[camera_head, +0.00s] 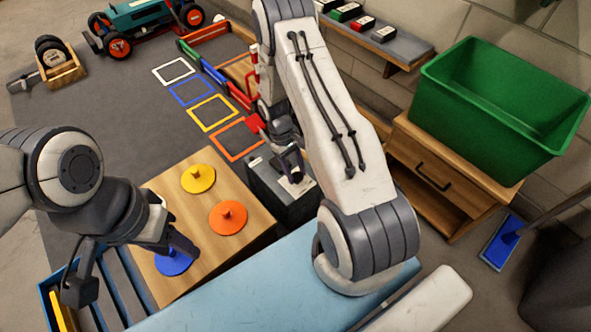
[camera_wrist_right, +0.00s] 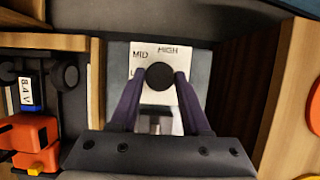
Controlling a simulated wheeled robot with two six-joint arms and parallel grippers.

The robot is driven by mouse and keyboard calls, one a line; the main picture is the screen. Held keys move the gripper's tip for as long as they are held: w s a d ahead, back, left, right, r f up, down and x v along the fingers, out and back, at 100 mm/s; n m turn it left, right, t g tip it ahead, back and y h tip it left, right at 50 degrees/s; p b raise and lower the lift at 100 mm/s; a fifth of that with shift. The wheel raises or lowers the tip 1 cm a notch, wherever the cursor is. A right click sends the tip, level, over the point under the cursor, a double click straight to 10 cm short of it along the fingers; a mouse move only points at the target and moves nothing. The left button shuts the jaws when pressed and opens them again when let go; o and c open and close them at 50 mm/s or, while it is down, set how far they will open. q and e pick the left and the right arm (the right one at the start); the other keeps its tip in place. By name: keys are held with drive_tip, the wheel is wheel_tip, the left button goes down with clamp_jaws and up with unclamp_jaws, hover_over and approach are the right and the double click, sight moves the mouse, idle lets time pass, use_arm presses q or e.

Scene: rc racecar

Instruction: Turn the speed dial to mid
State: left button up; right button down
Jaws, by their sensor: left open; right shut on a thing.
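The speed dial (camera_wrist_right: 160,76) is a round black knob on a white label plate (camera_wrist_right: 142,53). The plate reads MID at upper left and HIGH at the top; a third label at left is mostly hidden. My right gripper (camera_wrist_right: 160,80) is shut on the dial, one finger on each side. No pointer mark on the knob can be made out. In the head view the dial sits on a dark grey box (camera_head: 268,183), mostly hidden by my right gripper (camera_head: 290,168).
The wooden board (camera_head: 205,258) with yellow (camera_head: 198,178), orange (camera_head: 228,217) and blue (camera_head: 173,263) knobbed discs stands left of the box. A green bin (camera_head: 480,120) sits on a wooden cabinet (camera_head: 400,150) at right. A teal racecar (camera_head: 140,17) is at the back left.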

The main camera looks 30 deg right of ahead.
drive_tip(key=shift+c, duration=1.9)
unclamp_jaws()
drive_tip(key=p+v, duration=0.5)
drive_tip(key=v, duration=0.5)
drive_tip(key=shift+r, duration=0.25)
